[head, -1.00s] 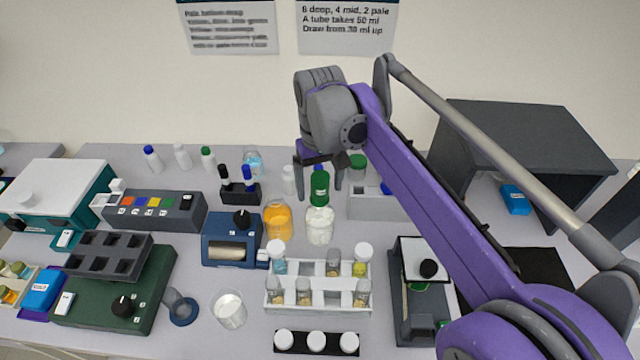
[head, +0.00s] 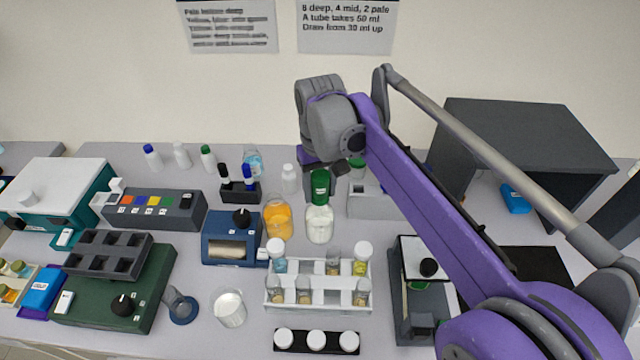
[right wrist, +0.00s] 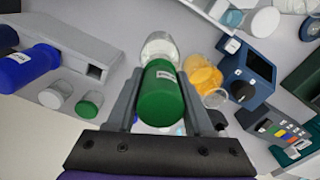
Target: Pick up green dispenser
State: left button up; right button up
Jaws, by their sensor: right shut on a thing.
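The green dispenser (head: 320,185) is upright, directly over the neck of a clear bottle with white contents (head: 319,225). I cannot tell whether it still rests on that bottle. My right gripper (head: 320,182) has come down from above and is shut on the dispenser, partly hiding its upper end. In the right wrist view the green dispenser (right wrist: 161,92) lies between the two grey fingers, with the bottle (right wrist: 159,47) just beyond it. My left gripper is not in view.
An orange-filled flask (head: 278,220) stands close to the left of the bottle. A white tube rack (head: 318,298) is in front, a blue device (head: 232,240) to the left, and a grey box (head: 368,204) to the right. A dark shelf (head: 520,135) stands at the right.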

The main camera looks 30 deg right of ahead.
aim_at(320, 172)
notch_tip(320, 172, up, 10)
jog(key=shift+f+p, duration=0.1)
jog(key=shift+p, duration=0.35)
notch_tip(320, 172, up, 4)
jog(key=shift+f+p, duration=0.1)
jog(key=shift+p, duration=0.85)
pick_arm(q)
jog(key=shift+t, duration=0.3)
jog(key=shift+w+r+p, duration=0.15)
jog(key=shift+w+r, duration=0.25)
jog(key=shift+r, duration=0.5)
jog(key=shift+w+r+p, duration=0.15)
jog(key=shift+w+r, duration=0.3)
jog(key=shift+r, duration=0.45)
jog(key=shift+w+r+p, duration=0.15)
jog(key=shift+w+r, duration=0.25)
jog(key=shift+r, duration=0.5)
pick_arm(e)
jog(key=shift+r, duration=0.75)
